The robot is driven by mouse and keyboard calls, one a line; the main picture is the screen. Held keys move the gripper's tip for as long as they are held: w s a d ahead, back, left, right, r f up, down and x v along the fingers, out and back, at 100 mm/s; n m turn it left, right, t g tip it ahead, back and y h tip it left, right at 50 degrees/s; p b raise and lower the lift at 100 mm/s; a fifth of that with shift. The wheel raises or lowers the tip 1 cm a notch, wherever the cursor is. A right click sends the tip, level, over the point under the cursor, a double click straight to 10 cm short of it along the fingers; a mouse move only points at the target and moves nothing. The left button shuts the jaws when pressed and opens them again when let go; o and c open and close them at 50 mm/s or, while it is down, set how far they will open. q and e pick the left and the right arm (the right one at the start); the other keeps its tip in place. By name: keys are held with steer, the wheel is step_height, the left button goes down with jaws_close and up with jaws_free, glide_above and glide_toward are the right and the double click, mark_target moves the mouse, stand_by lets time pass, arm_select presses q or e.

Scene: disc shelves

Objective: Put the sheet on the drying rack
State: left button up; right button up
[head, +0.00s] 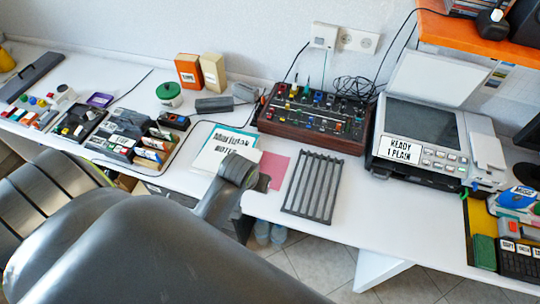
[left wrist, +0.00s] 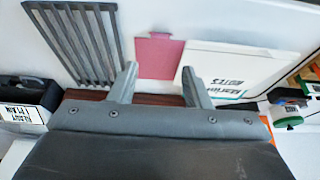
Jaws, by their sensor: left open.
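A pink sheet (head: 274,163) lies flat on the white table, partly hidden by my left gripper in the head view. It also shows in the left wrist view (left wrist: 157,56), between and beyond the fingertips. The dark grey slatted rack (head: 313,183) lies just right of the sheet and is empty; it is also in the left wrist view (left wrist: 83,40) at upper left. My left gripper (head: 262,183) is open and empty, over the table's front edge by the pink sheet; its two fingers point toward the sheet in the left wrist view (left wrist: 159,72). My right gripper is out of view.
White papers with printed lettering (head: 228,147) lie left of the pink sheet. A mixer with knobs (head: 312,118) stands behind the rack. A printer-scanner (head: 420,140) with its lid raised stands to the right. White table is clear in front of the printer.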

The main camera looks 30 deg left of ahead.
arm_select(q)
steer(key=x, duration=0.8)
steer(key=shift+w+a+f, duration=0.1)
steer(key=shift+w+f, duration=0.05)
steer(key=shift+f, duration=0.1)
steer(key=shift+w+f, duration=0.2)
steer(key=shift+f, duration=0.25)
steer(key=shift+w+a+f+p, duration=0.1)
steer(key=shift+w+f+p, duration=0.1)
steer(key=shift+f+p, duration=0.3)
steer(key=shift+x, duration=2.1)
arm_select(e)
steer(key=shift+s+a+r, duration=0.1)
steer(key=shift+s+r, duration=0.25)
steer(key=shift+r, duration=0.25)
arm_select(q)
steer(key=shift+w+r, duration=0.1)
steer(key=shift+c, duration=0.4)
steer(key=c, duration=0.7)
steer(key=shift+r, duration=0.1)
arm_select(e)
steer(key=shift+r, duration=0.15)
arm_select(q)
steer(key=shift+r+p, duration=0.6)
steer(key=shift+p, duration=0.25)
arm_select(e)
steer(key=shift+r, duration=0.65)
